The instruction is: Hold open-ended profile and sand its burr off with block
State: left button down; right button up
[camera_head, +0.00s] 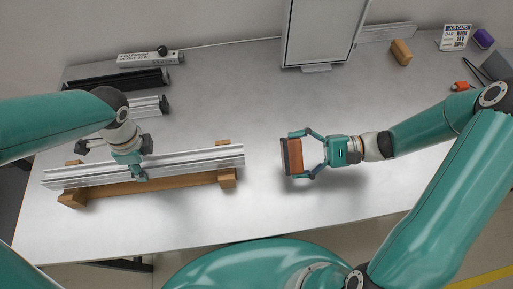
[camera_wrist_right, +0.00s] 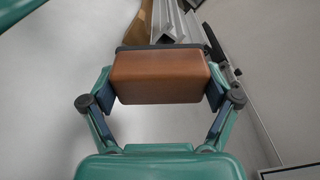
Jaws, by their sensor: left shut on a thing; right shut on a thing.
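A long silver aluminium profile (camera_head: 190,160) lies across a wooden cradle (camera_head: 110,190) at the left of the table. My left gripper (camera_head: 138,172) is shut on the profile from above, left of its middle. My right gripper (camera_head: 297,156) is shut on a brown sanding block (camera_head: 294,156) with a dark face turned left. The block is held apart from the profile, to the right of its right end. In the right wrist view the block (camera_wrist_right: 160,77) sits between both fingers, with the profile (camera_wrist_right: 176,22) beyond it. The burr is too small to make out.
A framed panel (camera_head: 322,32) stands at the back. Dark and silver profile pieces (camera_head: 118,80) lie at the back left. A small wooden block (camera_head: 401,52) and a job card (camera_head: 454,38) are at the back right. The table's middle is clear.

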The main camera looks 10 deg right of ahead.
jog(key=shift+w+a, duration=0.2)
jog(key=shift+a, duration=3.25)
jog(key=shift+a, duration=1)
jog(key=shift+w, duration=0.1)
jog(key=shift+w+d, duration=0.2)
jog(key=shift+w, duration=2.7)
jog(key=shift+s, duration=0.1)
jog(key=shift+s+a, duration=0.2)
jog(key=shift+s, duration=2.7)
